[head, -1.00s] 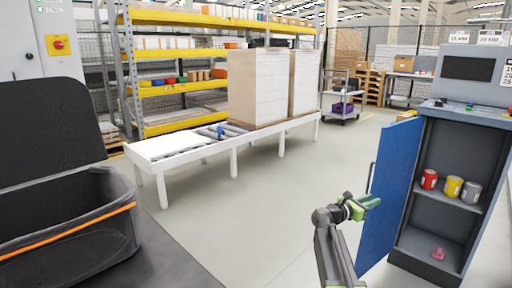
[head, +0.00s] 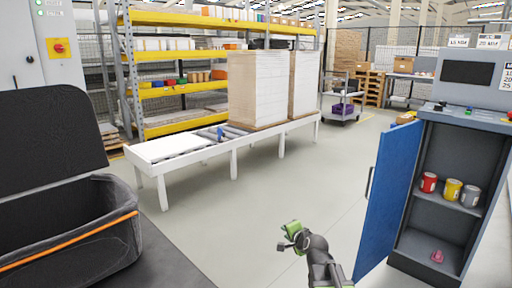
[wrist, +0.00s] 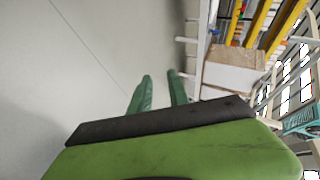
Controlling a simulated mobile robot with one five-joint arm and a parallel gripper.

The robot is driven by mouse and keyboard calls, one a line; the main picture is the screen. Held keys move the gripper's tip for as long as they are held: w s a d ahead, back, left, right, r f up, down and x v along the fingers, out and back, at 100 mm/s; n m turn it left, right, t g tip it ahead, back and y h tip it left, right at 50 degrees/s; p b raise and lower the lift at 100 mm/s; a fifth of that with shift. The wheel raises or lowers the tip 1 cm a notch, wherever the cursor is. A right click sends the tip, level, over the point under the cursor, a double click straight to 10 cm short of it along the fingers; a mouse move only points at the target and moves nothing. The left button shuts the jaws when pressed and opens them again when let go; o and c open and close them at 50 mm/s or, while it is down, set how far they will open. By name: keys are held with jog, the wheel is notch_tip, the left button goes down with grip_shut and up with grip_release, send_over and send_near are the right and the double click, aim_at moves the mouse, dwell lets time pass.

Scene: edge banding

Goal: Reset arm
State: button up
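My gripper (head: 290,236) is in the lower middle of the head view, over bare floor and left of the cabinet's blue door (head: 390,195), apart from it. In the wrist view its two green fingers (wrist: 159,76) stand apart with nothing between them. The grey cabinet (head: 470,150) at the right has its door standing open. Red, yellow and grey cans sit on its shelf, and a small pink object (head: 437,256) lies on its bottom.
A white roller conveyor (head: 180,150) with tall board stacks (head: 256,90) stands behind. A black bin (head: 70,225) is at the left. A cart (head: 342,105) is farther back. The floor between conveyor and cabinet is clear.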

jog(key=s+d+f+n+g+h, duration=0.15)
jog(key=s+f+n+g, duration=0.25)
jog(key=s, duration=0.4)
jog(key=s+d+f+n+g+h, duration=0.15)
jog(key=s+f+n+g, duration=0.25)
jog(key=s, duration=0.4)
jog(key=s+d+f+n+g, duration=0.3)
jog(key=s+f+n+g, duration=0.15)
jog(key=s, duration=0.35)
notch_tip(320, 180, up, 38)
jog(key=p, duration=3.8)
jog(key=shift+w+a+m, duration=0.2)
jog(key=shift+a+m, duration=0.15)
jog(key=shift+t, duration=0.25)
jog(key=shift+d, duration=0.1)
